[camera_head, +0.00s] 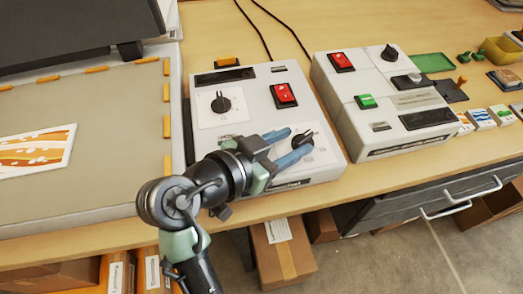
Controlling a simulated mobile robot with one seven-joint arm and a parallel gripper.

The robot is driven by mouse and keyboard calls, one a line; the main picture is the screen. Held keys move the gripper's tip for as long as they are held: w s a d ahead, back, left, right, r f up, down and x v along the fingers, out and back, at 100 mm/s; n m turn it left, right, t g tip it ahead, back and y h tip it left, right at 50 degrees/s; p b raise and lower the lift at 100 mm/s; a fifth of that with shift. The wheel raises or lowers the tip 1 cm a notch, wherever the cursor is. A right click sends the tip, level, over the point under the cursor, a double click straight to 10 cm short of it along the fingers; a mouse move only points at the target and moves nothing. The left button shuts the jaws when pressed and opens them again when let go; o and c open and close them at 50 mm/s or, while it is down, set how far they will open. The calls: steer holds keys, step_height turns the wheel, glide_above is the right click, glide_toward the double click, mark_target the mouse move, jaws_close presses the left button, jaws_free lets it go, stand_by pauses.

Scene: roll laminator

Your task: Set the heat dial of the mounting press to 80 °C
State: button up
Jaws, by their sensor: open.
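A pale grey control box (248,86) in the middle of the bench carries a black dial (221,103) on a white scale plate at upper left. A second black dial (303,139) sits at its lower right. My gripper (298,141) reaches in from the lower left, its blue fingers open on either side of the lower-right dial. Whether they touch it, I cannot tell. My wrist hides part of the box's front. The dial markings are too small to read, so I cannot tell which dial is heat or its setting.
The box has a red switch (284,95). A second grey machine (365,84) stands to its right, with red and green switches and its own dial. A large tan-topped board (95,118) lies at left. Sample cards and trays are at far right. Black cables run behind.

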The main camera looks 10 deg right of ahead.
steer(key=v, duration=1)
steer(key=w+a+r+n+t+y+p, duration=0.1)
steer(key=w+r+n+t+y+p, duration=0.3)
steer(key=r, duration=0.9)
steer(key=w+a+r+n+t+y+p, duration=0.1)
steer(key=w+r+n+t+y+p, duration=0.15)
steer(key=w+r+t, duration=0.7)
steer(key=s+r+n+t+y+p, duration=0.1)
steer(key=s+r, duration=0.3)
steer(key=r, duration=0.5)
steer(key=s+r+n+t+y+p, duration=0.1)
steer(key=s+r+n+t+y, duration=0.1)
steer(key=r, duration=0.6)
steer(key=s+r+n+t+y, duration=0.2)
steer(key=s+r, duration=0.4)
steer(key=r, duration=0.3)
steer(key=shift+s+a+r+t+p, duration=0.3)
steer(key=shift+a+t+p, duration=0.15)
steer(key=shift+t, duration=0.4)
steer(key=shift+f, duration=0.1)
